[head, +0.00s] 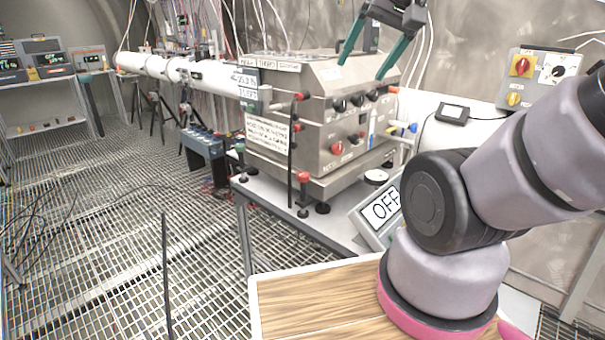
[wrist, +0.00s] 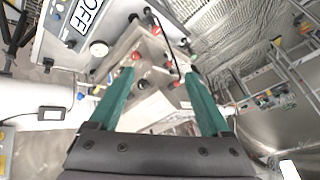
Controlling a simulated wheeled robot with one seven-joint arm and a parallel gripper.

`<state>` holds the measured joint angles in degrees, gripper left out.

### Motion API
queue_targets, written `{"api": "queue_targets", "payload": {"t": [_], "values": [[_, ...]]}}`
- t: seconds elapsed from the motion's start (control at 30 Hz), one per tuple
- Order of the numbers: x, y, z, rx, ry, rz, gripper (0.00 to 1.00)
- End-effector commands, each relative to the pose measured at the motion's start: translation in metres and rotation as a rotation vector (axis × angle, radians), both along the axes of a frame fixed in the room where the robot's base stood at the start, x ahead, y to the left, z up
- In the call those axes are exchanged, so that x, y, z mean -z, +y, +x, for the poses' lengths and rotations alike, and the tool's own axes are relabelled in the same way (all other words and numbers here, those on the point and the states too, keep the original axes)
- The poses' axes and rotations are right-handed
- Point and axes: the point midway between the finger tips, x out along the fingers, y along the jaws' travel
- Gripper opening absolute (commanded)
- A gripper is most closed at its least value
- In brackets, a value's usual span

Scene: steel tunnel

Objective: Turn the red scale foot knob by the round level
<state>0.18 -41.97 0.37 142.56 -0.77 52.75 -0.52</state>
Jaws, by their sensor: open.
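A red scale foot knob (head: 303,177) tops a dark post at the front corner of the scale platform, below the steel box (head: 335,100). A white round disc with a dark rim, apparently the round level (head: 375,176), lies on the platform to its right. It also shows in the wrist view (wrist: 98,48). My gripper (head: 366,70) has two green fingers, open and empty, above the box's right end, well above and right of the knob. In the wrist view, several red knobs show near and between the fingers (wrist: 158,68); I cannot tell which is the foot knob.
A display reading OFF (head: 380,208) stands beside the platform. A green-topped foot (head: 240,147) is at the platform's left corner. Red and black knobs stick out of the box front. A wooden-topped surface (head: 320,300) lies in front. Grating floor at left is mostly open.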

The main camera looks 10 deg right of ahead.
Motion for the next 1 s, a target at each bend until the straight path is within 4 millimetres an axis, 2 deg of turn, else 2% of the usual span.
{"api": "queue_targets", "payload": {"t": [0.13, 0.23, 0.47, 0.67, 0.8, 0.9, 1.0], "values": [[0.009, 0.001, 0.027, -0.066, 0.064, -0.102, 0.81], [0.020, 0.003, 0.057, -0.152, 0.128, -0.202, 0.81], [0.064, 0.012, 0.128, -0.405, 0.273, -0.392, 0.81], [0.120, 0.026, 0.185, -0.656, 0.372, -0.482, 0.81], [0.168, 0.038, 0.220, -0.838, 0.418, -0.506, 0.81], [0.197, 0.047, 0.238, -0.945, 0.433, -0.506, 0.81], [0.218, 0.053, 0.250, -1.019, 0.439, -0.503, 0.81]]}}
